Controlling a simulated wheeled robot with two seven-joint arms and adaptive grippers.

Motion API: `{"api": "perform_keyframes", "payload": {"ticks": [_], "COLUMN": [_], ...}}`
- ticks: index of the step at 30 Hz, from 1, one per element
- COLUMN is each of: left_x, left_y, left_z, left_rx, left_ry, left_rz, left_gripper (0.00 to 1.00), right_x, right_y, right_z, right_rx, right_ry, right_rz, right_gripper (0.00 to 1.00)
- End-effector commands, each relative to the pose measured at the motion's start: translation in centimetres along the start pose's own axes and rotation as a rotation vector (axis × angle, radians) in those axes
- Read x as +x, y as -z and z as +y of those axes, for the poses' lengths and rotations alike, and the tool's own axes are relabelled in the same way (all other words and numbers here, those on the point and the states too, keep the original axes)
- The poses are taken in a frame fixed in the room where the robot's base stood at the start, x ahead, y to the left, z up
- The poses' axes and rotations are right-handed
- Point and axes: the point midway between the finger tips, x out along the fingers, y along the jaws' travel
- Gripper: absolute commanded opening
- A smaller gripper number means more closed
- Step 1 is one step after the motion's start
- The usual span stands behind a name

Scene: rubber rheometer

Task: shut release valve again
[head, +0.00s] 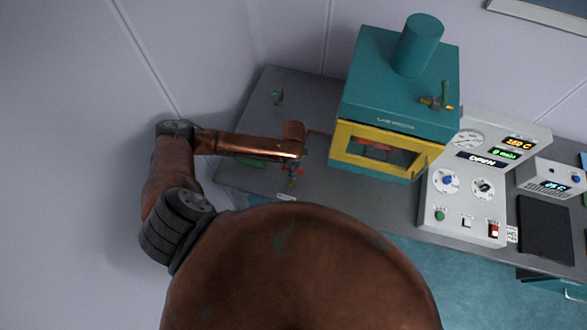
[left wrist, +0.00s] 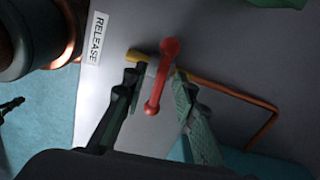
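The release valve has a red lever (left wrist: 162,78) and yellow-brass fittings. In the left wrist view the lever lies crosswise to the pipe line. In the head view the red lever (head: 299,171) shows small at the bench's left part, partly covered by my arm. My left gripper (left wrist: 157,82) is open, with one finger on each side of the lever and a visible gap to both. It points down at the valve; I cannot tell its exact height above it. In the head view the left gripper is mostly hidden under my wrist. My right gripper is not in view.
A RELEASE label (left wrist: 95,37) lies beside the valve, and a copper pipe (left wrist: 240,96) runs from it. The teal-and-yellow press (head: 378,120) stands to the right, then a grey control panel (head: 455,205) whose display reads OPEN.

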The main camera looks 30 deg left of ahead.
Motion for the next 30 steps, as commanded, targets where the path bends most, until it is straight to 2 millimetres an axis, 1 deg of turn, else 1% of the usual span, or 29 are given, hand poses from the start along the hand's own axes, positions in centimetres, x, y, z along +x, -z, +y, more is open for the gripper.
{"api": "perform_keyframes", "payload": {"ticks": [4,11,22,30], "left_x": [0.65,0.71,0.68,0.66], "left_y": [-0.03,-0.02,-0.02,-0.01], "left_z": [0.0,0.01,0.01,0.01], "left_rx": [0.0,0.001,0.0,0.001], "left_ry": [0.0,0.0,0.0,0.0], "left_rz": [-0.001,0.0,0.0,0.0], "left_gripper": [0.26,0.26,0.01,0.0], "right_x": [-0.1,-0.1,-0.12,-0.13], "right_y": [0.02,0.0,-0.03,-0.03], "right_z": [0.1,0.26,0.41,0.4], "right_rx": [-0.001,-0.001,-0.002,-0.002], "right_ry": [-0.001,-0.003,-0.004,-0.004], "right_rz": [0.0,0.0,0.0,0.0], "right_gripper": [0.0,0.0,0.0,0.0]}}
